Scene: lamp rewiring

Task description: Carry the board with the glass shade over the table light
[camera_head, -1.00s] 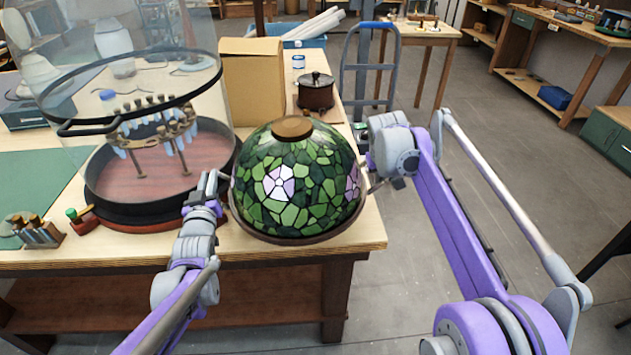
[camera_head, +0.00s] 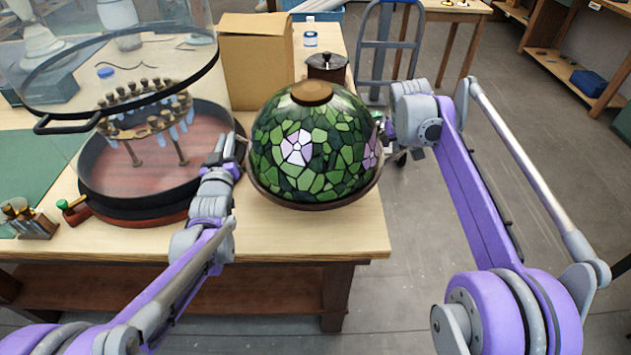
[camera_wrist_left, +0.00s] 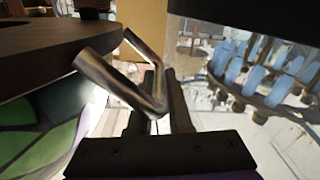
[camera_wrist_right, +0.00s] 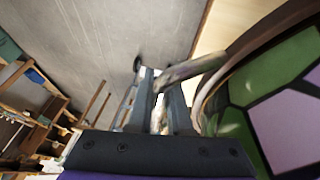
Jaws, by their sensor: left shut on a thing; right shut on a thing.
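The glass shade (camera_head: 325,165) is a dome of green leaded glass with pale lilac flowers and a brown cap. It sits on the round dark board (camera_head: 312,205), whose rim shows below it. My left gripper (camera_head: 229,152) is shut on a bent metal handle (camera_wrist_left: 120,82) at the board's left side. My right gripper (camera_head: 392,140) is at the board's right side, shut on a similar handle (camera_wrist_right: 190,70). Board and shade look about level over the right end of the workbench; the gap beneath is hard to judge. I cannot make out the table light.
A glass jar with a dark band (camera_head: 120,75) stands over a round tray (camera_head: 150,212) at left, close to my left gripper. A cardboard box (camera_head: 258,65) and a brown lidded pot (camera_head: 327,67) stand behind the shade. The bench front (camera_head: 310,235) is clear.

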